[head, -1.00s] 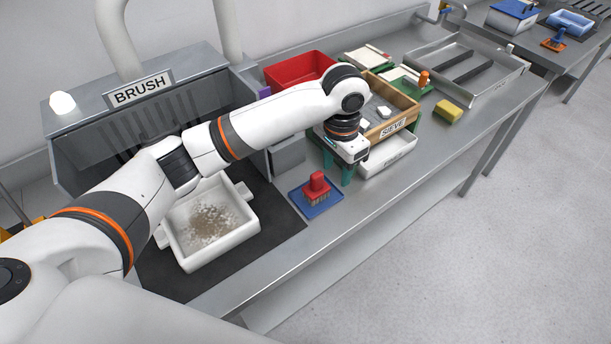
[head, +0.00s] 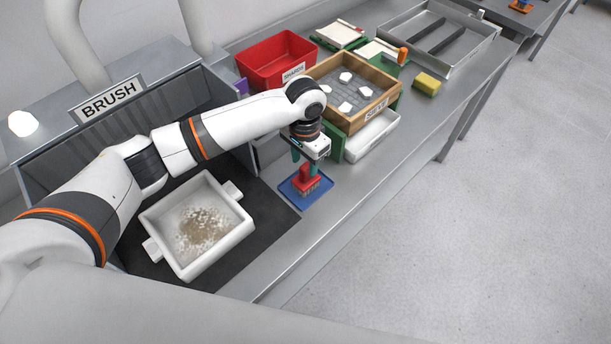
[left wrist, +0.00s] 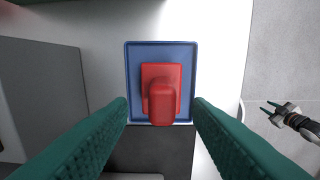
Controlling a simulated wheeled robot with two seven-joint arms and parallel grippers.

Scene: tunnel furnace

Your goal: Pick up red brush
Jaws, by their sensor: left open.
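The red brush (head: 308,177) sits on a small blue tray (head: 297,193) on the metal bench, handle up and bristles down. My left gripper (head: 305,168) is open just above the brush. In the left wrist view, the red brush (left wrist: 160,95) lies between and beyond the two green fingers, with a gap on each side. The blue tray (left wrist: 133,70) frames it there. My right gripper (left wrist: 270,108) shows small at the right of that view, over the floor, its two fingers apart and empty.
A white dish (head: 160,215) with brown grit stands on a dark mat to the left. The wooden sieve box (head: 387,103), a red bin (head: 262,72) and a white tray (head: 375,135) are behind. A yellow sponge (head: 427,83) lies farther right. The bench in front of the brush is clear.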

